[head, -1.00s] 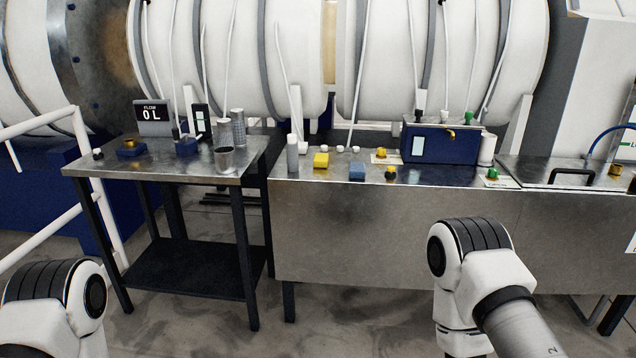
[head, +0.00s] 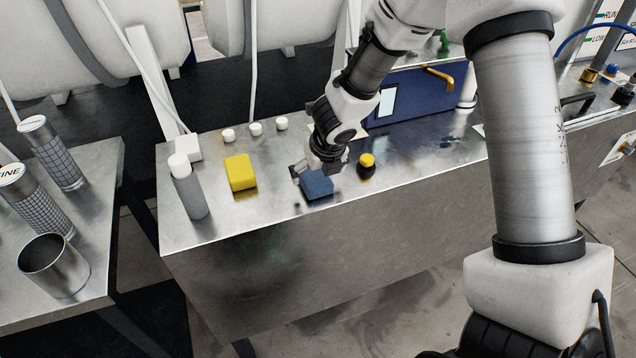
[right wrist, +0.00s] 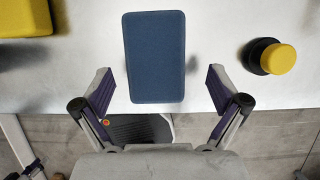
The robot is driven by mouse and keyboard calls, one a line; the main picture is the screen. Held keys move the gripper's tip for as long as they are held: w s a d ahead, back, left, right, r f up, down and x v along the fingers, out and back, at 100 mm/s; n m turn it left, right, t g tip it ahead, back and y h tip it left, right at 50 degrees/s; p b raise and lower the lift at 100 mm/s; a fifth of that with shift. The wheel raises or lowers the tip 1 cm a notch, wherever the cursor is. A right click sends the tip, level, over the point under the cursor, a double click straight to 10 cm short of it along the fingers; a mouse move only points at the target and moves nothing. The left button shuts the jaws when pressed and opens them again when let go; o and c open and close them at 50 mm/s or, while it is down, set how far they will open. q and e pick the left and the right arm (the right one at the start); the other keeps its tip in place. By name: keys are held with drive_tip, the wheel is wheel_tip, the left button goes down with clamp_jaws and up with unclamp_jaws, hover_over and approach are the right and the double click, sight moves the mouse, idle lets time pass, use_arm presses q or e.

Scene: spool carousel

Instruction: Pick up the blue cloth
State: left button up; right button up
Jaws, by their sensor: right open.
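The blue cloth (head: 318,186) is a folded, flat rectangular block lying on the metal bench near its front edge. In the right wrist view the cloth (right wrist: 154,56) lies ahead of and between the fingers, with a gap on each side. My right gripper (head: 311,172) is just above the cloth and hides part of it in the head view. In the right wrist view the right gripper (right wrist: 160,90) has its two fingers spread wide, with nothing held. My left gripper is not in view.
A yellow block (head: 240,173) lies left of the cloth, and a black knob with a yellow top (head: 367,166) stands close on its right. A grey bottle (head: 188,188) stands farther left. A blue box (head: 425,100) is behind. The bench (head: 240,215) has bare metal between these things.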

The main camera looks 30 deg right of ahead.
sight(314, 174)
drive_tip(key=shift+x, duration=0.9)
drive_tip(key=shift+w+a+f, duration=0.15)
drive_tip(key=shift+w+f, duration=0.1)
drive_tip(key=shift+w, duration=0.25)
drive_tip(key=shift+s, duration=0.1)
drive_tip(key=shift+f+b, duration=0.2)
drive_tip(key=shift+b, duration=0.1)
drive_tip(key=c, duration=1.1)
